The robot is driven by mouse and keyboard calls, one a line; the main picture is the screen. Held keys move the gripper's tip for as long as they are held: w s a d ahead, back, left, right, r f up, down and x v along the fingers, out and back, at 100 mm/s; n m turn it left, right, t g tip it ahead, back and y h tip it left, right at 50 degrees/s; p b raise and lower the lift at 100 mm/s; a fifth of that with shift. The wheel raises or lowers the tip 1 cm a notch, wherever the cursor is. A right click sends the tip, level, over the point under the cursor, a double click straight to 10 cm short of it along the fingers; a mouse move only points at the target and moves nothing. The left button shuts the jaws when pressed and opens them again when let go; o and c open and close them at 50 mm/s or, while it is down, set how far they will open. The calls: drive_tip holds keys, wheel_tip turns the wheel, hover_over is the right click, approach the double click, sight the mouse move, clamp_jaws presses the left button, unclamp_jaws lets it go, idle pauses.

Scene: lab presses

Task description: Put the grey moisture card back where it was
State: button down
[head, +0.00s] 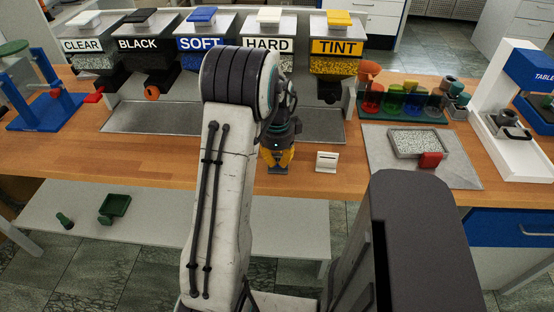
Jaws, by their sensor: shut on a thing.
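My gripper (278,165), with yellow fingers, points down over the front part of the wooden bench, left of a small white holder. It is shut on a small dark grey thing (278,170), which looks like the grey moisture card; the fingers and my arm hide most of it. I cannot tell whether it touches the bench. The small white holder (326,161) with a dark slot stands upright on the bench, apart from my gripper.
Labelled dispensers (200,44) stand along the back over a grey metal tray (170,119). A grey mat (455,170) to the right bears a granule tray (417,143) with a red part. Coloured jars (412,103) and a white-and-blue press (520,110) stand further right. Bare wood (130,165) lies left.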

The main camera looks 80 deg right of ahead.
sight(278, 171)
drive_tip(key=c, duration=1.4)
unclamp_jaws()
wheel_tip(278, 171, up, 12)
drive_tip(key=b, duration=0.3)
drive_tip(key=w+a+r+n+t, duration=0.1)
drive_tip(key=w+a+r+n, duration=0.2)
drive_tip(key=w+a+n, duration=1.7)
drive_tip(key=a+f+n, duration=0.1)
drive_tip(key=a+n, duration=0.4)
drive_tip(key=a, duration=0.3)
drive_tip(key=a+f+n+t, duration=0.1)
drive_tip(key=a+n, duration=0.4)
drive_tip(key=a, duration=0.3)
drive_tip(key=a+f+n+t+y, duration=0.1)
drive_tip(key=a+f+n, duration=0.1)
drive_tip(key=a+n, duration=0.3)
drive_tip(key=shift+w+a, duration=0.15)
drive_tip(key=shift+a, duration=0.9)
drive_tip(key=shift+w+a, duration=0.1)
drive_tip(key=shift+a, duration=0.9)
